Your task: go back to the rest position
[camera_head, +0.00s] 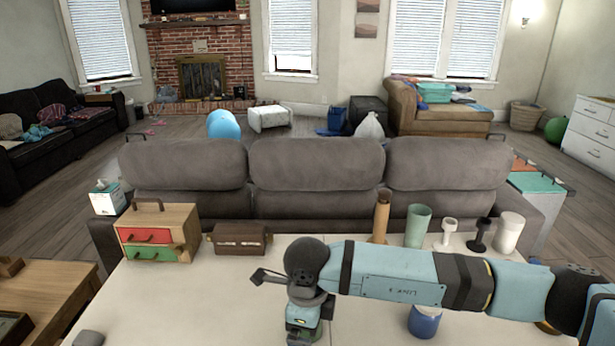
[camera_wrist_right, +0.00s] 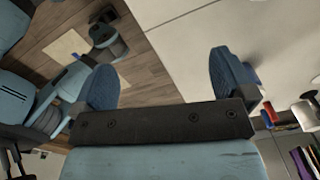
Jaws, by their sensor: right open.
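My right arm comes in from the right in the head view and reaches across the front of the pale table (camera_head: 215,300). Its wrist (camera_head: 305,262) is bent down over the table's middle, and its fingertips cannot be made out there. In the right wrist view my right gripper (camera_wrist_right: 165,78) is open, with its two blue fingers wide apart and nothing between them. Plank floor and a pale surface show beyond the fingers. My left gripper is not in view.
A box with red and green drawers (camera_head: 158,235) and a brown chest (camera_head: 240,239) stand at the table's back left. A wooden bottle (camera_head: 381,218), green cup (camera_head: 418,226) and white cup (camera_head: 508,233) stand back right. A blue jar (camera_head: 424,322) is partly behind my arm. A grey sofa (camera_head: 315,165) stands behind.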

